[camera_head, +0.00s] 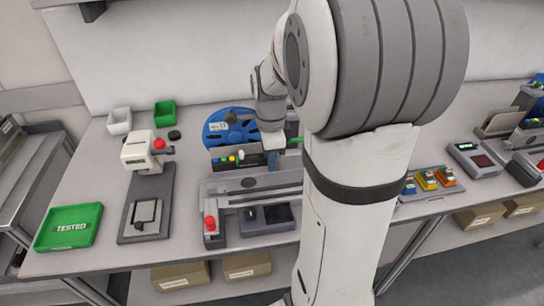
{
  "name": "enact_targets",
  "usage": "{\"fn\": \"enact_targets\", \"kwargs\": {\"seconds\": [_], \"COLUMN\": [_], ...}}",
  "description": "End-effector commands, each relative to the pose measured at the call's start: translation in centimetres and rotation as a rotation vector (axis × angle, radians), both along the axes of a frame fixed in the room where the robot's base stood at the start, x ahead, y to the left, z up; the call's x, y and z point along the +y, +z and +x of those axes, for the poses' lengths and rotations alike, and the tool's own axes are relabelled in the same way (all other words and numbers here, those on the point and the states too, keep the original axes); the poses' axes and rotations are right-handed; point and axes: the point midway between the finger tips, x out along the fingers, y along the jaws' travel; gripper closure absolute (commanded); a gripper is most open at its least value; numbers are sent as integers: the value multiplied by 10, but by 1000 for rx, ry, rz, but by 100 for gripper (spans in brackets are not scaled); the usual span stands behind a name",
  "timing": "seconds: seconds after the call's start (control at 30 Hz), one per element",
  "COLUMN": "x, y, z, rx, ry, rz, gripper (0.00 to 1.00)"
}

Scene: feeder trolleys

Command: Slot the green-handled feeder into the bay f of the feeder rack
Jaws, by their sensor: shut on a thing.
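The green-handled feeder shows in the head view as a bright green handle (296,141) just right of my wrist; most of its body is hidden by my arm. My gripper (272,159) points down at the back middle of the bench and is shut on the feeder; its fingertips are small and partly hidden. A grey fixture that looks like the feeder rack (232,188) lies just in front of and below the gripper. Bay letters are too small to read, so I cannot tell which bay is f. A large blue reel (219,130) stands just left of my wrist.
A white device with a red knob (140,150) stands left of the rack, and a green TESTED tray (68,227) lies at the front left. A red button post (210,224) stands at the rack's front. My arm hides the bench right of the rack. Small coloured parts (427,181) sit farther right.

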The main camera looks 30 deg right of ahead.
Motion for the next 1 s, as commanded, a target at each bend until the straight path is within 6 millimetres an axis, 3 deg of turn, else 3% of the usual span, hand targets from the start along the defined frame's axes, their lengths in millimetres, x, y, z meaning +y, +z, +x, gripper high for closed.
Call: {"fn": "enact_targets", "kwargs": {"seconds": [1.0], "x": [8], "y": [0], "z": [2], "rx": [2], "ry": [-1], "rz": [1], "gripper": [100]}}
